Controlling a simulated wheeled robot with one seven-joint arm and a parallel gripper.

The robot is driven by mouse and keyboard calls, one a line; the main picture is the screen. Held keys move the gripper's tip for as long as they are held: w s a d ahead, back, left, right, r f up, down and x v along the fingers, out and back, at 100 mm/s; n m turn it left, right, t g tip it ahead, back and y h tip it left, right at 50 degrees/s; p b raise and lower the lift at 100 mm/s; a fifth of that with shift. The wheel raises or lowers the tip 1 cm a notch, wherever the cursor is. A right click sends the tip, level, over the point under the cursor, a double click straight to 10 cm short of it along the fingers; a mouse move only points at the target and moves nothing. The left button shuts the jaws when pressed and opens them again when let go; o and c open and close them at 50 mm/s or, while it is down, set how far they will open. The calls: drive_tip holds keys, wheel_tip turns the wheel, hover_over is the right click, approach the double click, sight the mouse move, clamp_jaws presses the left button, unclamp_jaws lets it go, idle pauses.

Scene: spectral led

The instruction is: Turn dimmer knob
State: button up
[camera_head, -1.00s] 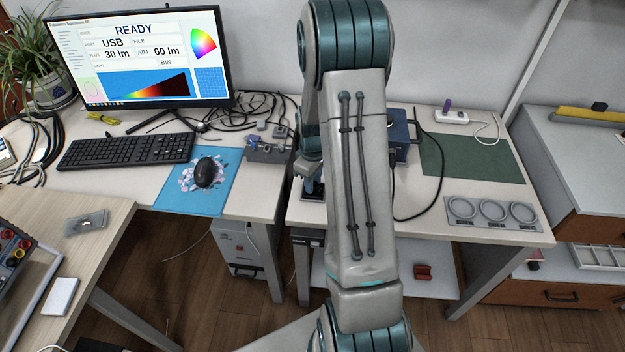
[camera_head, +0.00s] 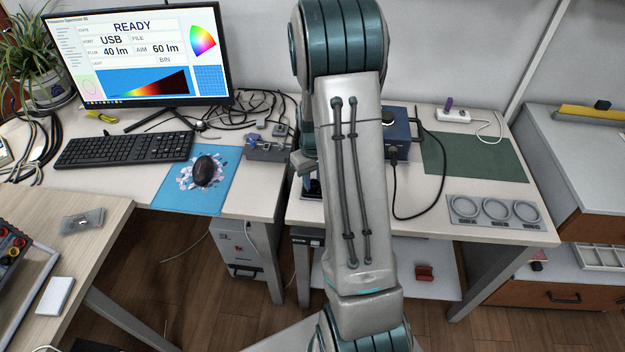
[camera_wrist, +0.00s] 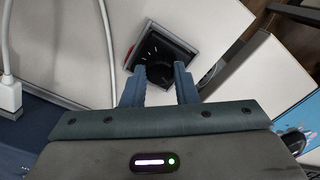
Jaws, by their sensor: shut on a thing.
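In the wrist view the black dimmer knob (camera_wrist: 160,74) sits on a dark square dimmer unit (camera_wrist: 150,42) with light scale marks on its face. My gripper (camera_wrist: 161,72) has one finger on each side of the knob and is shut on it. The fingertips hide part of the knob's sides. In the head view my arm covers the gripper and most of the dimmer. The monitor (camera_head: 140,50) reads READY, USB, flux 40 lm and aim 60 lm.
A blue box (camera_head: 398,127) with a black cable stands right of my arm. A green mat (camera_head: 475,158) and a grey plate with three rings (camera_head: 492,213) lie further right. A keyboard (camera_head: 125,150) and a mouse (camera_head: 205,170) are on the left desk.

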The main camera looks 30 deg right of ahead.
drive_tip(key=shift+m, duration=1.1)
drive_tip(key=o, duration=1)
wheel_tip(320, 180, up, 14)
idle(1.5)
